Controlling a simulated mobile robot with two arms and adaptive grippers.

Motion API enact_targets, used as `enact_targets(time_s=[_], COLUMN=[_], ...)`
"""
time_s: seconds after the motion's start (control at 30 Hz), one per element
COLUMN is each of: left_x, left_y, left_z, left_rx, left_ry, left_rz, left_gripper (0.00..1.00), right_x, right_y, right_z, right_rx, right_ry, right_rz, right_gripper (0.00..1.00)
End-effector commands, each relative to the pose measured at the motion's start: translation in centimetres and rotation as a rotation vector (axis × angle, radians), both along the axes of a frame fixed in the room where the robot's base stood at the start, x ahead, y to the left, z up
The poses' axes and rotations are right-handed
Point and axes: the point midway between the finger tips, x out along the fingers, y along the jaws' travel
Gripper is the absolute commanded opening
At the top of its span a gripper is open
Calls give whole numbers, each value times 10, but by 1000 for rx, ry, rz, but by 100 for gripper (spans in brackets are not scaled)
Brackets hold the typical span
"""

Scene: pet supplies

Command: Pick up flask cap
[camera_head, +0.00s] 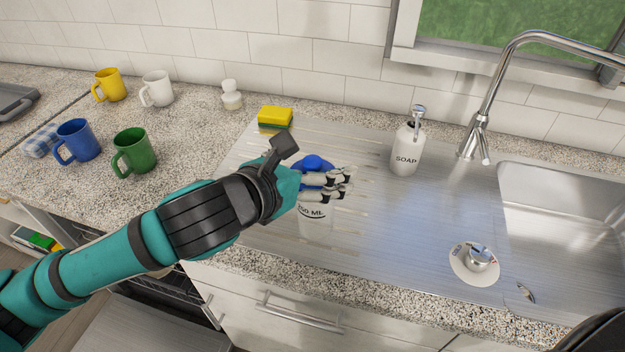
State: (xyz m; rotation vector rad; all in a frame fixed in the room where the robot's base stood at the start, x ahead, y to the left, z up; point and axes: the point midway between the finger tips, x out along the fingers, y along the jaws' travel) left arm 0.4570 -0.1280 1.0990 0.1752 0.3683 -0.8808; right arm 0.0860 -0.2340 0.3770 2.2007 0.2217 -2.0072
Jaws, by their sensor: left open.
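The flask (315,228) is a pale cylinder with "ML" lettering. It stands upright on the steel drainboard (370,235) in the middle of the head view. Its blue cap (314,162) sits on top, with a rounded knob. My left gripper (345,183) is open, and its pale fingers reach across the front of the cap and the upper flask. The fingers and the wrist hide part of the cap, so I cannot tell whether they touch it. My right gripper is not in view.
A yellow-green sponge (275,117) lies behind the flask. A soap bottle (407,150) stands behind and right, left of the faucet (475,135). A metal piece on a white disc (475,262) lies near the sink (570,235). Several mugs stand on the left counter.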

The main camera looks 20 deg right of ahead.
Motion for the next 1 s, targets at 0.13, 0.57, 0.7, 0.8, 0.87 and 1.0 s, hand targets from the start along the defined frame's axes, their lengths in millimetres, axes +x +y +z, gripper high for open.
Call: enact_targets(time_s=[0.13,0.57,0.7,0.8,0.87,1.0], left_x=[7,7,7,7,7,7], left_y=[-8,-8,-8,-8,-8,-8], left_z=[-4,-3,-3,-4,-4,-4], left_rx=[-2,-1,0,0,0,0], left_ry=[-1,-2,-2,-2,-2,-2], left_rz=[0,1,1,1,1,1], left_gripper=[100,71,53,40,32,28], right_x=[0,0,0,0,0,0], right_y=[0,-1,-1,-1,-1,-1], right_z=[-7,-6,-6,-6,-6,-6], right_rx=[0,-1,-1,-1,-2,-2], right_ry=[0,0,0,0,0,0], right_rz=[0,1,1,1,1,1], right_gripper=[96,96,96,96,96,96])
